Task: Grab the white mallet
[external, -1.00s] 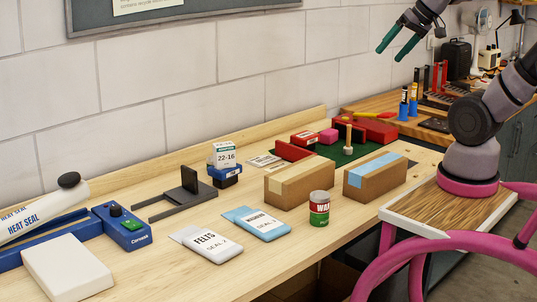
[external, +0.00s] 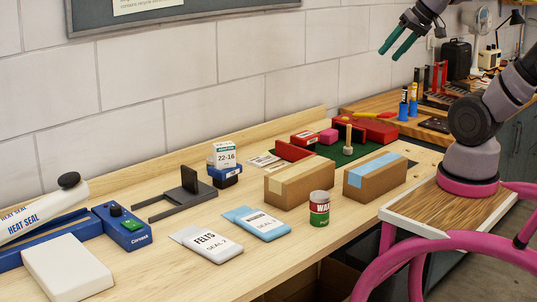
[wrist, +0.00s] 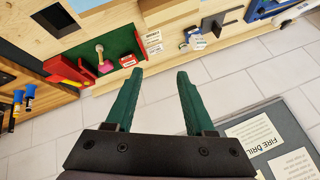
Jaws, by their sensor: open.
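The mallet (external: 348,140) stands upright on the green mat (external: 358,152), its pale wooden handle up and its whitish head down. In the wrist view the mallet (wrist: 99,48) shows small at the upper left, and its head is hard to make out. My gripper (external: 389,55), with two green fingers, is open and empty in the air, well above the bench and apart from the mallet. In the wrist view my gripper (wrist: 160,71) has its fingers spread, with only bench edge and wall tiles between and beyond them.
Two cardboard boxes (external: 300,183) (external: 376,176) stand in front. A can (external: 319,209) is nearer. The wall and a grey board (wrist: 270,140) are close to my gripper.

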